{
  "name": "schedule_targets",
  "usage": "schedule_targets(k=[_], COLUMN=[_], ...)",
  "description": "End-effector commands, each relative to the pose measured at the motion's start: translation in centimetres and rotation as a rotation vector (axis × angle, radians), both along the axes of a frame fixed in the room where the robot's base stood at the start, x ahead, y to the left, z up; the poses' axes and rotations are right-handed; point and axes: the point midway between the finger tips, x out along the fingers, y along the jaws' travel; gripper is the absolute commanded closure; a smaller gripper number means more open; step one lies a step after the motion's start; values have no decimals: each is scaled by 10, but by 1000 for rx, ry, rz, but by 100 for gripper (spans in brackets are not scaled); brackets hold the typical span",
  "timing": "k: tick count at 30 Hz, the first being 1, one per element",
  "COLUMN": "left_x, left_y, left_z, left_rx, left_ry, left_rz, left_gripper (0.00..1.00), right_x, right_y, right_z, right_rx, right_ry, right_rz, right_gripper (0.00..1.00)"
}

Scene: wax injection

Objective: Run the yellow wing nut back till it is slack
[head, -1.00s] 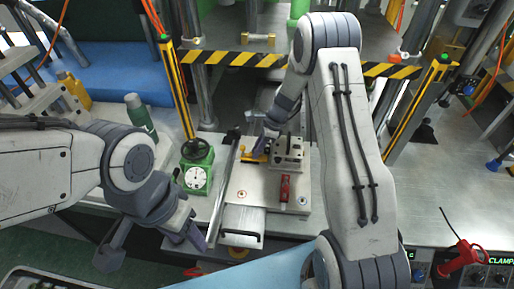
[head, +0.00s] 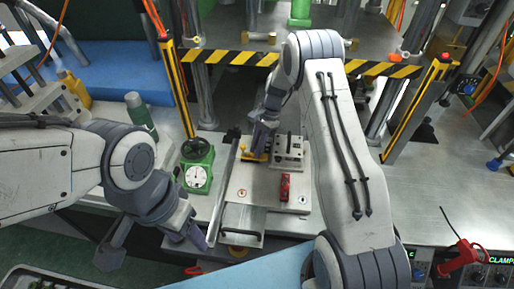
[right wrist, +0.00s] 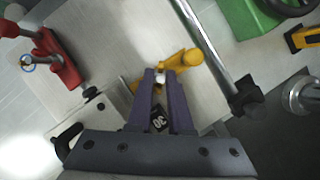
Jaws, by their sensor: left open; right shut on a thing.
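The yellow wing nut (head: 249,156) is on the pale fixture plate (head: 262,200), beside a grey metal block (head: 289,153). In the right wrist view, one yellow arm of it with a rounded end (right wrist: 184,60) sticks out past the fingers. My right gripper (head: 260,149) is shut on the wing nut. In the right wrist view, its purple fingers (right wrist: 160,84) close around its middle, with a small white tip between them. The fingers hide much of the nut. My left gripper (head: 152,246) is open and empty, left of the plate near the table's front.
A red clamp (head: 285,187) stands on the plate. A green dial gauge (head: 196,176) stands to the left, with a rail between it and the plate. A green bottle (head: 138,112) is further left. A striped barrier (head: 235,58) crosses behind.

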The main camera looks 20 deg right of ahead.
Motion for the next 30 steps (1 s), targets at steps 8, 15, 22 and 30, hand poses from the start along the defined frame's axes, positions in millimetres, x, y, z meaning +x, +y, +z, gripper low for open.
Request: schedule_targets(k=[8, 15, 22, 30], left_x=[0, 0, 0, 0], left_y=[0, 0, 0, 0], left_z=[-1, -1, -1, -3], left_rx=[0, 0, 0, 0], left_ry=[0, 0, 0, 0], left_rz=[0, 0, 0, 0], left_gripper=[42, 42, 42, 42], right_x=[-1, -2, -1, 1], right_y=[0, 0, 0, -2], right_z=[-3, -3, -2, 4], right_rx=[-1, 0, -1, 0], right_ry=[5, 5, 4, 1], right_rz=[23, 22, 20, 19], right_gripper=[100, 100, 52, 52])
